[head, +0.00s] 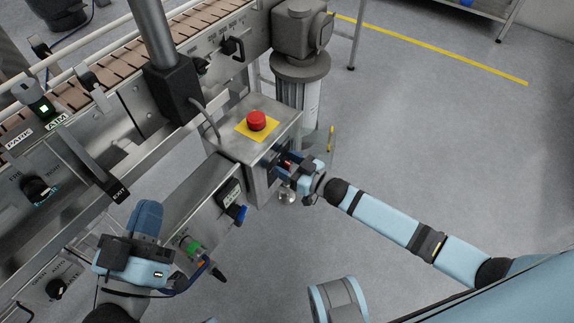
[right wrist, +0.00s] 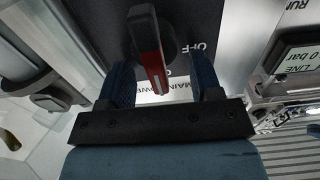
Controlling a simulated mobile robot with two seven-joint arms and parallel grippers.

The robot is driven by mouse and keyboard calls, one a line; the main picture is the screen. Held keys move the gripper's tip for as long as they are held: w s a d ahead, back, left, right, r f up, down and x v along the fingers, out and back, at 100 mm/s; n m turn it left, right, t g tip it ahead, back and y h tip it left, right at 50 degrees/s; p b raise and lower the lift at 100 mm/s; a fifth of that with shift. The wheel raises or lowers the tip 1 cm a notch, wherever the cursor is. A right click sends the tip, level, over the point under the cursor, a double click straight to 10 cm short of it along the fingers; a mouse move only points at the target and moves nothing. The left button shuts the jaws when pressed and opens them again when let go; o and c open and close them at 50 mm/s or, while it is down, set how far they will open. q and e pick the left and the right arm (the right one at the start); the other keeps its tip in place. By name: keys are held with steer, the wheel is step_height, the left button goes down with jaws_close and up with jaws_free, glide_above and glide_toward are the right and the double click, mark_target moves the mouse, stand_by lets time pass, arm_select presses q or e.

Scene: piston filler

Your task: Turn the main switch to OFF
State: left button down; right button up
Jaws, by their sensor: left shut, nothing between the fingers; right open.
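The main switch (right wrist: 150,52) has a red handle on a dark round base. In the right wrist view the handle runs nearly up and down, with the "OFF" marking to its right and "MAIN POWER" lettering below, partly hidden. My right gripper (right wrist: 162,85) is open, with one finger on each side of the handle's lower end; I cannot tell whether they touch it. In the head view my right gripper (head: 284,166) is at the right-hand face of the steel box and mostly hides the switch. My left gripper (head: 146,217) is shut and empty, over the lower-left panels.
A red emergency button (head: 256,121) on a yellow plate sits on top of the steel box (head: 225,139). A blue-handled valve (head: 238,214) and a green-ringed fitting (head: 191,246) are between my grippers. A conveyor (head: 120,62) runs along the upper left. Floor at right is open.

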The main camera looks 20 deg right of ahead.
steer(key=c, duration=0.9)
